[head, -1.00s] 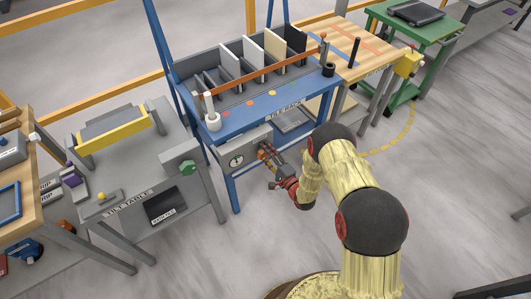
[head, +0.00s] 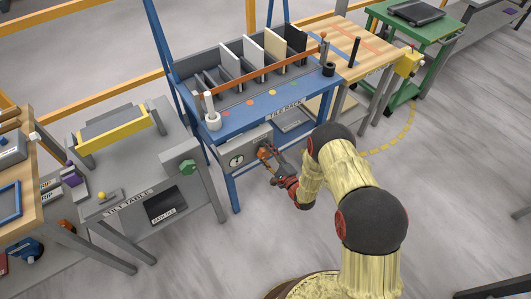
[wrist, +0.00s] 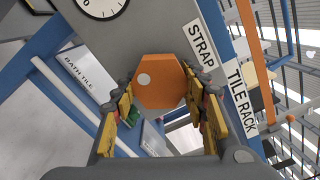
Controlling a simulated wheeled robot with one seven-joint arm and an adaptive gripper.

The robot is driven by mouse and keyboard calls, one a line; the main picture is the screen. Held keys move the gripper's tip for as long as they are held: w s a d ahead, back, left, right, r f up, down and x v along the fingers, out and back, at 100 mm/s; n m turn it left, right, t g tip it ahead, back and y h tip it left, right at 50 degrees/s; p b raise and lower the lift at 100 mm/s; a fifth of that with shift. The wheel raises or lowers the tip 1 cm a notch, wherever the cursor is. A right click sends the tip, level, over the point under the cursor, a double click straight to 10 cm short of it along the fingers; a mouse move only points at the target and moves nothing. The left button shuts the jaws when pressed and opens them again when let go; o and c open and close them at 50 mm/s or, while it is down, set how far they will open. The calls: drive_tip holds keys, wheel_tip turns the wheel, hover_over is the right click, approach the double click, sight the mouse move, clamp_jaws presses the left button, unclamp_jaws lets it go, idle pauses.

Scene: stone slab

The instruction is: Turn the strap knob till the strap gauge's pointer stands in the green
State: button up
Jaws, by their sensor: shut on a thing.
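The strap knob (wrist: 158,82) is an orange hexagon with a pale dot, on a grey panel beside the STRAP label (wrist: 201,45). My gripper (wrist: 160,98) is shut on it, one finger on each side. In the head view my gripper (head: 266,154) reaches the panel under the blue rack, and its fingers largely cover the knob there. The strap gauge (head: 236,161) is a white round dial left of the knob. In the wrist view only the lower part of the gauge (wrist: 101,6) shows. The pointer and any green band are too small or cut off to read.
The orange-red strap (head: 265,73) runs across upright tiles in the blue tile rack (head: 250,108). The grey tilt table (head: 145,180) stands to the left, a wooden-topped bench (head: 345,50) to the right. Floor right of my arm is clear.

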drive_tip(key=o, duration=1.2)
drive_tip(key=shift+s+d, duration=0.1)
drive_tip(key=v, duration=1.1)
drive_tip(key=shift+s+d, duration=0.25)
drive_tip(key=shift+s, duration=0.05)
